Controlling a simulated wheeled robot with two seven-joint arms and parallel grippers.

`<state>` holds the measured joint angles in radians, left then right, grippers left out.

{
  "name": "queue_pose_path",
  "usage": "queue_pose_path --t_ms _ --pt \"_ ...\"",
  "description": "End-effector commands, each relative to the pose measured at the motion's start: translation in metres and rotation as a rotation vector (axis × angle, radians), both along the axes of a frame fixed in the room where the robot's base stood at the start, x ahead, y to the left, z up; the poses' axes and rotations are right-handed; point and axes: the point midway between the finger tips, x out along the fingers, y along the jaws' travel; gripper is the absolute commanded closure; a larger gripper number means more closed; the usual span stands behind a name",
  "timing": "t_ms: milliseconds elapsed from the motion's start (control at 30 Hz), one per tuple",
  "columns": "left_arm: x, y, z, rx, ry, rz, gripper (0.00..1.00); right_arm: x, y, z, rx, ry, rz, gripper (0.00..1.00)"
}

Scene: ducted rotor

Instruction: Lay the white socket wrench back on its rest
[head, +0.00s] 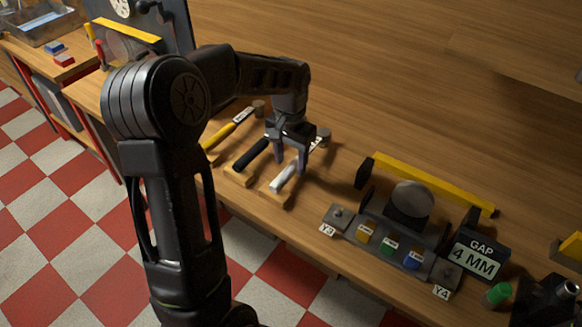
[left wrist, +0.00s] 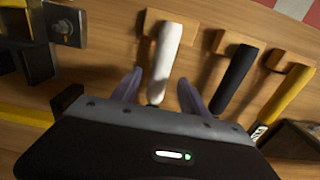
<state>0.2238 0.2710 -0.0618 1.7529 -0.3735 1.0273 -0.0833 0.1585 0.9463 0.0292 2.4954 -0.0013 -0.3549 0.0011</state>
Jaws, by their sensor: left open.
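The white socket wrench (head: 284,178) lies on the bench as the rightmost of three handled tools in the head view. Its white handle lies over a wooden rest (head: 270,198), and its far end lies past my gripper. My left gripper (head: 291,164) is above the wrench with its fingers apart. In the left wrist view, the white handle (left wrist: 165,50) runs up between the two open fingers (left wrist: 160,80) toward its wooden rest (left wrist: 153,17). I cannot tell whether the fingers touch it. My right gripper is not in view.
A black-handled tool (head: 251,155) and a yellow-handled tool (head: 219,134) lie close by on the left. A fixture with a yellow bar (head: 432,184) and a sign reading GAP 4 MM (head: 475,260) stand to the right. The bench behind is clear.

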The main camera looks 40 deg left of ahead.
Motion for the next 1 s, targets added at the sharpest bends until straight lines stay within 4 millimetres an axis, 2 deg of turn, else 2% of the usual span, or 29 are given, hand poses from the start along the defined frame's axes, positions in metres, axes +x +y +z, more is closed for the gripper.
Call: queue_pose_path --t_ms 100,300,867,1000 --pt "0.001 0.0 0.021 0.0 -0.006 -0.001 0.48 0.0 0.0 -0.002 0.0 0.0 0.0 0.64" --pt "0.0 -0.001 0.043 -0.001 -0.002 -0.001 0.48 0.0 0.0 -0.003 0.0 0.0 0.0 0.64" --pt "-0.001 -0.001 0.045 -0.001 -0.001 -0.001 0.48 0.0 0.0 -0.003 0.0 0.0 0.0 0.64" --pt "0.0 -0.001 0.054 -0.001 -0.002 -0.001 0.48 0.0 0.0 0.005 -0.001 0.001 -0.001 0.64"
